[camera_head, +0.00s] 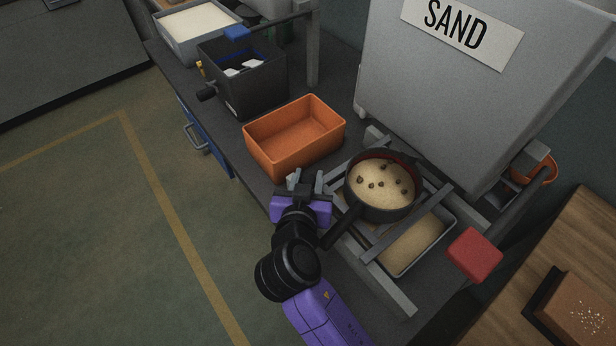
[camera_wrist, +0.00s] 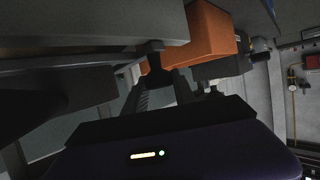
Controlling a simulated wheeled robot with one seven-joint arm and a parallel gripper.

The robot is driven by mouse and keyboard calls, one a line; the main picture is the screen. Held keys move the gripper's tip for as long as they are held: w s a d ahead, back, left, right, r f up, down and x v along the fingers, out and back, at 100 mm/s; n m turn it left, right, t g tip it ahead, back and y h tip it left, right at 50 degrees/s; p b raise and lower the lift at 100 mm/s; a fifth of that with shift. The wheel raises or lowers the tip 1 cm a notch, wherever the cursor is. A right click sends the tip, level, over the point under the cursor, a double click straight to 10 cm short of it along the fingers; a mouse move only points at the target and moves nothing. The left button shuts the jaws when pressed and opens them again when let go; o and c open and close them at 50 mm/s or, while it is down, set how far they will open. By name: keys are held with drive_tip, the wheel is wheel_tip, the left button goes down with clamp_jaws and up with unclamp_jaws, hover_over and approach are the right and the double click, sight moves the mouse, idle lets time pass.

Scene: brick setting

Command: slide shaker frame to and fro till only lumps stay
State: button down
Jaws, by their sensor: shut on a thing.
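The shaker frame (camera_head: 388,288) is a set of grey rails over the bench. A dark round sieve (camera_head: 380,208) with a handle sits on it, holding pale sand (camera_head: 378,196) with several dark lumps on top. Beneath the rails is a shallow grey tray (camera_head: 444,236) with sand in it. My gripper (camera_head: 306,183) is left of the sieve, at the frame's near left side. In the wrist view the fingers (camera_wrist: 160,85) are closed on a small dark grip (camera_wrist: 155,48) beside a grey rail. In the head view the contact is mostly hidden.
An orange bin (camera_head: 270,152), empty, stands just behind my gripper. Beyond it are a black box (camera_head: 262,92) and a white-filled tray (camera_head: 165,42). A large grey SAND hopper (camera_head: 420,95) stands behind the sieve. A red block (camera_head: 474,255) is at the right. Floor at left is clear.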

drive_tip(key=s+d, duration=0.2)
drive_tip(key=s, duration=0.1)
drive_tip(key=s+d, duration=0.1)
drive_tip(key=s, duration=0.1)
drive_tip(key=shift+s+d, duration=0.2)
drive_tip(key=shift+d, duration=0.05)
drive_tip(key=c, duration=1)
unclamp_jaws()
drive_tip(key=shift+c, duration=0.2)
drive_tip(key=b+v, duration=0.1)
drive_tip(key=v, duration=0.6)
drive_tip(key=shift+s+r, duration=0.2)
drive_tip(key=shift+s, duration=0.1)
drive_tip(key=shift+a, duration=0.1)
